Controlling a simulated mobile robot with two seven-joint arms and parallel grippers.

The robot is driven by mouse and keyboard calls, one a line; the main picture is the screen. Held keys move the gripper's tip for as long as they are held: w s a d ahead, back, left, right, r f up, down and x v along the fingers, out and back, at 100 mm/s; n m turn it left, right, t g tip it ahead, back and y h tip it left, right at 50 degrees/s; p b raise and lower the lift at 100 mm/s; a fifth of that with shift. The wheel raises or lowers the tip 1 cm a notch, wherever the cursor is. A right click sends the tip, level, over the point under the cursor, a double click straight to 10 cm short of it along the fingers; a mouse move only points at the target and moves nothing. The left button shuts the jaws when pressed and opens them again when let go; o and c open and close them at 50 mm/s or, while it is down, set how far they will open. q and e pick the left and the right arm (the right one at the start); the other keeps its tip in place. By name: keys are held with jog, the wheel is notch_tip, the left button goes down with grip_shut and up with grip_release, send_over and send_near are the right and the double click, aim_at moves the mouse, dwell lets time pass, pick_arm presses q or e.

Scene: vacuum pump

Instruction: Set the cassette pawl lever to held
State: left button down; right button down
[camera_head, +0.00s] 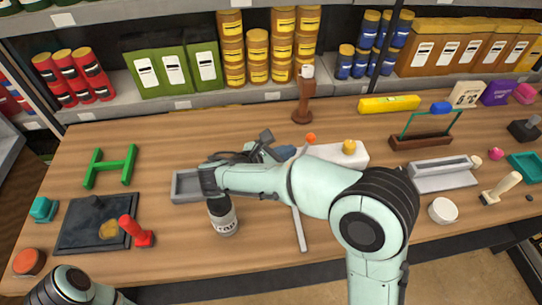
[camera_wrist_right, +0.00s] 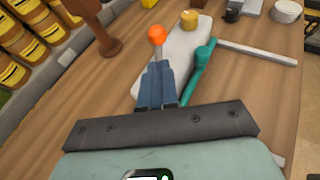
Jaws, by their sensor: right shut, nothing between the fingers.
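An orange ball knob (camera_head: 311,138) stands at the left end of a white block (camera_head: 325,152). The wrist view shows the orange knob (camera_wrist_right: 156,34) on a short pale stem and the white block (camera_wrist_right: 190,45). No label shows which part is the cassette pawl lever, so I cannot tell its setting. My right gripper (camera_head: 287,152) is shut and empty; its blue-grey fingers (camera_wrist_right: 156,78) point at the stem just below the knob. Contact is unclear. A teal lever (camera_wrist_right: 203,54) stands to their right, hidden by my arm in the head view. My left gripper is out of view.
A yellow knob (camera_head: 349,146) tops the white block. A grey bar (camera_head: 299,229) lies in front. A labelled jar (camera_head: 223,217) and grey tray (camera_head: 184,187) sit by my right wrist. A brown post (camera_head: 303,100) stands behind.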

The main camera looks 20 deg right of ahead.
aim_at(310, 141)
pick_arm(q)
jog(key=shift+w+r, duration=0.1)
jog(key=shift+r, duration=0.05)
pick_arm(e)
jog(key=shift+w+d+f, duration=0.1)
jog(key=shift+w+d, duration=0.15)
jog(key=shift+d, duration=0.45)
jog(key=shift+w+d+f, duration=0.1)
jog(key=shift+w+d, duration=0.15)
jog(key=shift+d, duration=0.45)
jog(key=shift+w+d, duration=0.25)
jog(key=shift+d, duration=0.45)
